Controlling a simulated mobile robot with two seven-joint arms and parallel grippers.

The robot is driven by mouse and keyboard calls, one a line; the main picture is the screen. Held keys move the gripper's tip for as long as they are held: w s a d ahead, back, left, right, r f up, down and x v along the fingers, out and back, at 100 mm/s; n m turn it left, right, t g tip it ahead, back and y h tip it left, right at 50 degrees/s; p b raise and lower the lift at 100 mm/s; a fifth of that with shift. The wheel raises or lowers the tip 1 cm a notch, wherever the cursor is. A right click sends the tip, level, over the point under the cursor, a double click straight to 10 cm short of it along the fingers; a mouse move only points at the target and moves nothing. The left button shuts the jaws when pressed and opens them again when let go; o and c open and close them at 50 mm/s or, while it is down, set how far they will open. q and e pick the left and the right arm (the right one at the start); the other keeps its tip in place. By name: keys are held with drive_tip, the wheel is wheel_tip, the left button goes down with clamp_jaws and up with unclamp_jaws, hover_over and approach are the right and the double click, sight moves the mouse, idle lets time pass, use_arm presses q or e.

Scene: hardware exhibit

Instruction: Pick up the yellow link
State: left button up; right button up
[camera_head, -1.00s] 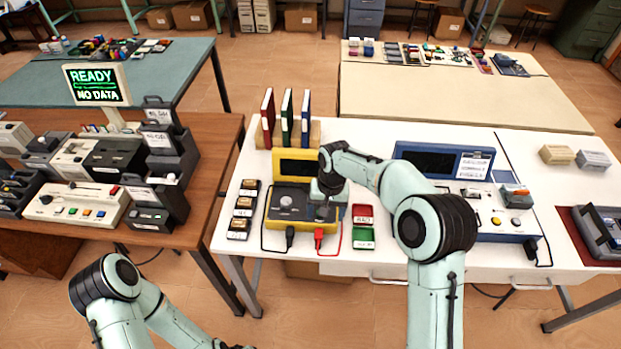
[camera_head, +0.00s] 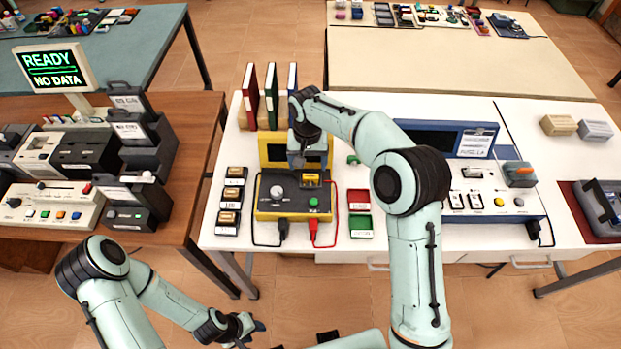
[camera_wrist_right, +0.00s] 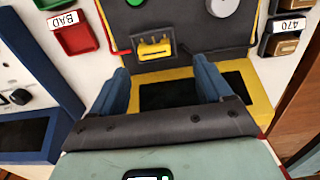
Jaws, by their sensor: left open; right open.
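The yellow link (camera_head: 310,179) is a small yellow block with a slot, seated on the dark face of the yellow tester (camera_head: 262,207). In the right wrist view the link (camera_wrist_right: 154,46) shows just beyond the fingertips, roughly between their lines. My right gripper (camera_head: 298,163) hangs over the tester near its yellow-framed screen, partly hiding it. In the right wrist view its two blue fingers (camera_wrist_right: 163,72) are spread, with nothing between them. The link is apart from the fingers. My left gripper (camera_head: 250,328) is low, in front of the tables, open and empty.
Red BAD tray (camera_head: 358,196) and green tray (camera_head: 361,227) stand right of the tester, labelled boxes (camera_head: 231,195) left. Binders (camera_head: 271,95) stand behind it. Red and black leads run at its front. A blue console (camera_head: 481,205) is further right.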

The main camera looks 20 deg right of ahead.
sight(311, 176)
drive_tip(key=f, duration=0.4)
drive_tip(key=shift+s+d+f, duration=0.15)
drive_tip(key=shift+s+d, duration=0.15)
drive_tip(key=shift+s, duration=0.1)
drive_tip(key=shift+f, duration=0.45)
drive_tip(key=shift+w, duration=0.1)
drive_tip(key=c, duration=1.2)
drive_tip(key=shift+r, duration=0.1)
